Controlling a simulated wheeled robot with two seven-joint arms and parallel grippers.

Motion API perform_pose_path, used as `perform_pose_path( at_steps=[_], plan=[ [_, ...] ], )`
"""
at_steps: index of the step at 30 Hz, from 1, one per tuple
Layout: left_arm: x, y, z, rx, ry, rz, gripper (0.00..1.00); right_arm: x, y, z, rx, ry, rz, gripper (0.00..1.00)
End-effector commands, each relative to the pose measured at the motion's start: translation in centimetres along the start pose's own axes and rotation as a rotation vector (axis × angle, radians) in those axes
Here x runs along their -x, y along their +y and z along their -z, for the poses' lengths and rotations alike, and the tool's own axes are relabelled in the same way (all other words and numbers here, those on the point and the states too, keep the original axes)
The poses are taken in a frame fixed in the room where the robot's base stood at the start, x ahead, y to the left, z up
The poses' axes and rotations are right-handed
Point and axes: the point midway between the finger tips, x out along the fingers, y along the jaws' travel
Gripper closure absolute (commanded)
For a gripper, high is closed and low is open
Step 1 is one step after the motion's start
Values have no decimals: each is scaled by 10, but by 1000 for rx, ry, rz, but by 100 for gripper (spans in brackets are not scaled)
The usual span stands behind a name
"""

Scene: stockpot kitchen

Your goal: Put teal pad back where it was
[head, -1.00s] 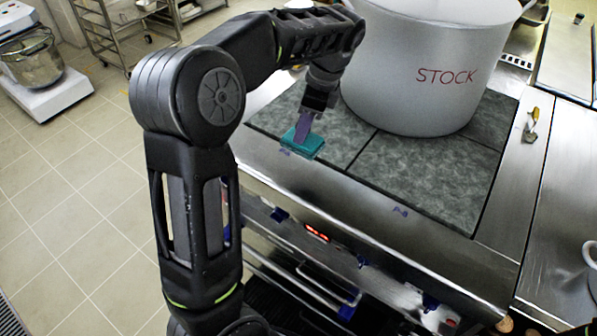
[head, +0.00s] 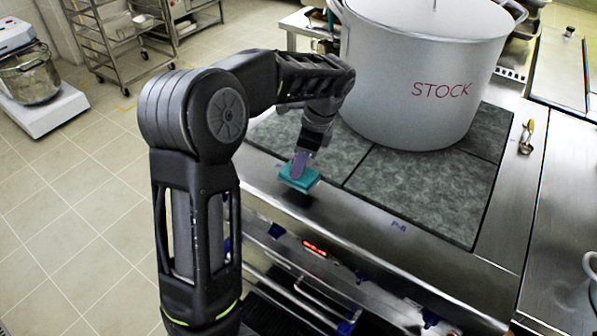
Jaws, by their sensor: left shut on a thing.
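The teal pad (head: 307,183) is a small flat block at the front left of the stove top. My left gripper (head: 299,167) points down and is shut on the pad. The pad is over the steel front edge strip, near the grey stone plates; a dark shadow beside it suggests it is slightly above the surface, but I cannot tell the gap. A blue floor-of-strip mark that showed near the pad is hidden now. My right gripper is not in view.
A large pot marked STOCK (head: 420,75) stands on the grey plates (head: 420,195) just right of my left gripper. A yellow-handled tool (head: 527,136) lies on the steel at the right. The steel front strip (head: 360,215) is clear to the right of the pad.

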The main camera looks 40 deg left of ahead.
Motion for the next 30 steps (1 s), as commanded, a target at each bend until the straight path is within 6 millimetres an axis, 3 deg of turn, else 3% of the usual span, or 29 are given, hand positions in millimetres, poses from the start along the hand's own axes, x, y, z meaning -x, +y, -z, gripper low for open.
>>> perform_pose_path(
  at_steps=[8, 20, 21, 28, 30],
  plan=[
    [-32, 1, 8, -1, -2, -3, 100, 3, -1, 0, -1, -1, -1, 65],
    [-38, 0, 10, 0, -1, -1, 100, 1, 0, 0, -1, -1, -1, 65],
    [-37, 1, 10, 0, -1, -1, 66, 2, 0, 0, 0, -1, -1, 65],
    [-37, 1, 10, 0, -1, -2, 47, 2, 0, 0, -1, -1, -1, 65],
    [-37, 1, 10, 0, -1, -2, 47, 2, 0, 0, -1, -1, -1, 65]
  ],
)
